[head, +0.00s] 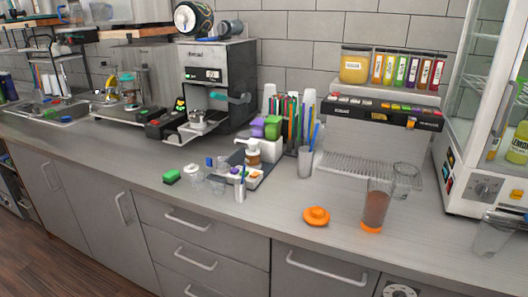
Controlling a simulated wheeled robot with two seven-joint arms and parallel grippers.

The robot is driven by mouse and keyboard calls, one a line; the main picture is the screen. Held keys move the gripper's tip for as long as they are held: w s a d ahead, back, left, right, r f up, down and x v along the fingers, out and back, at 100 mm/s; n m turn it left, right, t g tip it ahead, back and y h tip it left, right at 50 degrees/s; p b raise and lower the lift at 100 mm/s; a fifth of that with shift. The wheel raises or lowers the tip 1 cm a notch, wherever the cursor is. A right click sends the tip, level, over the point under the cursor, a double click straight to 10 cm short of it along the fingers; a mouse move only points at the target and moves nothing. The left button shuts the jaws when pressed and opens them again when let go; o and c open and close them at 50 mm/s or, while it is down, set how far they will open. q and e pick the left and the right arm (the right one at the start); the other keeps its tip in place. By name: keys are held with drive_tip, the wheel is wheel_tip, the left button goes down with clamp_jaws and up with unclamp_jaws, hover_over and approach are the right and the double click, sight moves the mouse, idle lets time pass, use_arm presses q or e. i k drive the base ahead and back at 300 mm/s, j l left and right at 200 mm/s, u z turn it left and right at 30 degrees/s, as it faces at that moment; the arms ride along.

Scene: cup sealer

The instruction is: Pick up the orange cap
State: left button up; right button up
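The orange cap (316,216) lies on the grey counter (270,221), near its front edge, right of the picture's middle. It looks like a round disc with a raised knob on top. It stands apart from the things around it. To its right is a clear tumbler (376,205) with brown contents and an orange base. Neither of my grippers is in view.
A clear glass jug (404,179) stands behind the tumbler, and a metal cup (304,162) stands behind the cap. A tray (256,183) with small items is to the left. A clear container (496,233) is at the right edge. The counter directly around the cap is clear.

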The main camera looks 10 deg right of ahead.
sight(315, 216)
drive_tip(key=j+z, duration=0.1)
drive_tip(key=z, duration=0.35)
drive_tip(key=i+j+z, duration=0.1)
drive_tip(key=j+z, duration=0.15)
drive_tip(key=j, duration=0.15)
drive_tip(key=i+j+z, duration=0.1)
drive_tip(key=j+z, duration=0.15)
drive_tip(key=j, duration=0.15)
drive_tip(key=j+z, duration=0.25)
drive_tip(key=j, duration=1.9)
drive_tip(key=i, duration=0.05)
